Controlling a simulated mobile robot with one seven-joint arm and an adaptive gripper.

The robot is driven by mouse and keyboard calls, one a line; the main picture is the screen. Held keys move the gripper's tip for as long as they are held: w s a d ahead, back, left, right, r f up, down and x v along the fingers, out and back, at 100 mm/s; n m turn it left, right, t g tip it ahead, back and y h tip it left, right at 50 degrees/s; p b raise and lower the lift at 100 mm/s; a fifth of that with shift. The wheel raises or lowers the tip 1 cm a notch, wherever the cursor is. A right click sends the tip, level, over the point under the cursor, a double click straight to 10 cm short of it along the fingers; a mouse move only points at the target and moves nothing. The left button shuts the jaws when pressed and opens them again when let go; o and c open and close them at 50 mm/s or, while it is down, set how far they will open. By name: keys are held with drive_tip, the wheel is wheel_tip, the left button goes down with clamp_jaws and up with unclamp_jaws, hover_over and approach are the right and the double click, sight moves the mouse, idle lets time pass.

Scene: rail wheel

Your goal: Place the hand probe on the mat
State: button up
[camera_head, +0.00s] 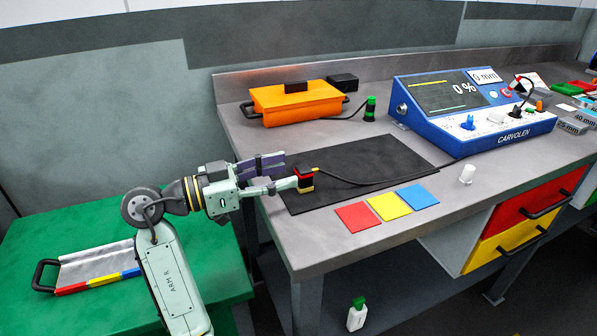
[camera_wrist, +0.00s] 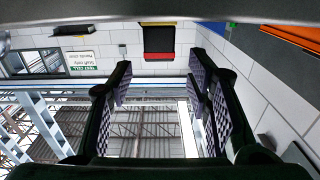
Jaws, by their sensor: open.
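The hand probe (camera_head: 305,179) is a small black block with red and yellow parts, at the left part of the dark mat (camera_head: 370,165) in the head view. A black cable runs from it toward the blue console. Whether its underside touches the mat is hard to tell. My gripper (camera_head: 287,171) is open, its fingers pointing right, with the probe close to the lower fingertip. In the wrist view a black block with red and yellow bands, seemingly the probe (camera_wrist: 158,42), appears beyond the open fingers (camera_wrist: 160,95), with nothing between their pads.
Red, yellow and blue squares (camera_head: 389,205) lie along the mat's front edge. An orange case (camera_head: 296,103) and a green-topped black item (camera_head: 370,109) stand behind it. The blue console (camera_head: 474,110) is at right, a white cylinder (camera_head: 467,174) before it. A green surface (camera_head: 205,255) is at left.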

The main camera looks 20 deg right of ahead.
drive_tip(key=a, duration=0.6)
drive_tip(key=shift+s+a+b, duration=0.15)
drive_tip(key=shift+a+b, duration=0.2)
drive_tip(key=shift+b, duration=0.05)
